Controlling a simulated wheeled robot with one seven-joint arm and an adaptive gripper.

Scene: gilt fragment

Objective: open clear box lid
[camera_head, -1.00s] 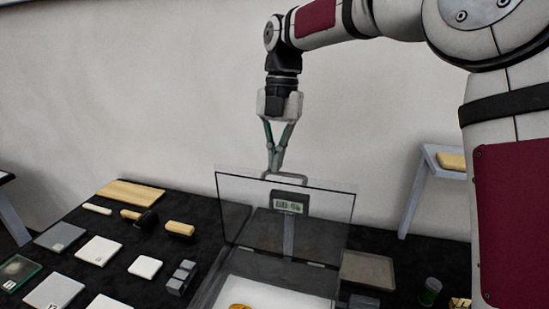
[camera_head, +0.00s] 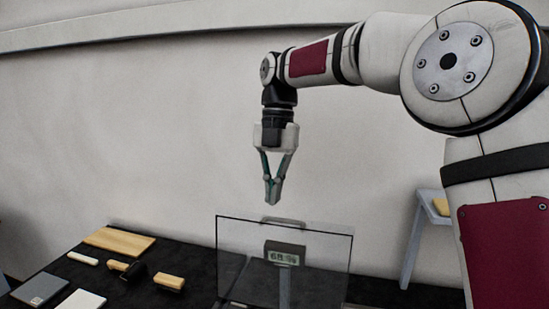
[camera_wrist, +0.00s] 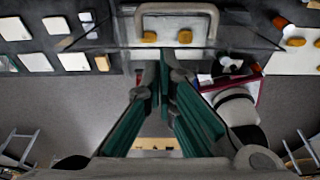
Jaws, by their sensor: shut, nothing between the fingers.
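The clear box lid (camera_head: 240,265) stands upright in the head view, a see-through pane with a dark edge. Its grey handle (camera_head: 283,221) is at the top edge; the handle also shows at the top of the wrist view (camera_wrist: 178,9). My gripper (camera_head: 272,201) is shut and empty, pointing down above the handle and apart from it. Its green-sided fingers (camera_wrist: 165,75) meet in the wrist view. The box body is below the head view's frame. Yellow-orange pieces (camera_wrist: 185,37) show near the handle in the wrist view.
A small digital display (camera_head: 285,256) shows through the lid. Left on the dark table lie a wooden board (camera_head: 119,241), wooden-handled tools (camera_head: 168,282) and flat pads (camera_head: 82,301). A side stand (camera_head: 412,245) is at right. The wall behind is bare.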

